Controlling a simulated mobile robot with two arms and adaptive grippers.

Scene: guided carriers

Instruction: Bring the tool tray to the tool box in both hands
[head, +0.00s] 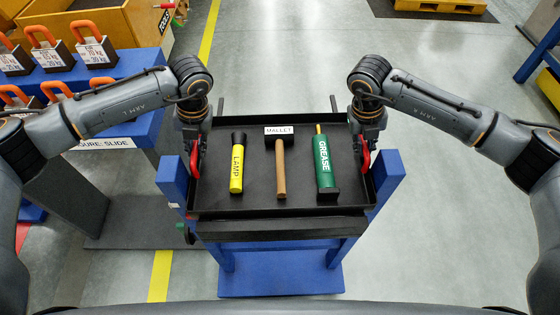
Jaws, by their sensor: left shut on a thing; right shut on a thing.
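The dark tool tray (262,207) is in the middle of the head view, over a blue stand. It holds a yellow lamp (237,170), a mallet (281,170) with a wooden handle and a green grease tool (324,166), side by side. My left gripper (195,153) is shut on the tray's red left handle. My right gripper (364,152) is shut on the red right handle. I cannot tell whether the tray touches the stand. The tool box (120,22), yellow-brown with a TOOLS label, is at the upper left, partly cut off.
The blue stand (280,278) is under the tray. A blue table (137,66) with several orange-handled weights stands at the left. A yellow pallet (440,5) is at the top right, and blue furniture (540,50) at the right edge. The grey floor beyond the tray is clear.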

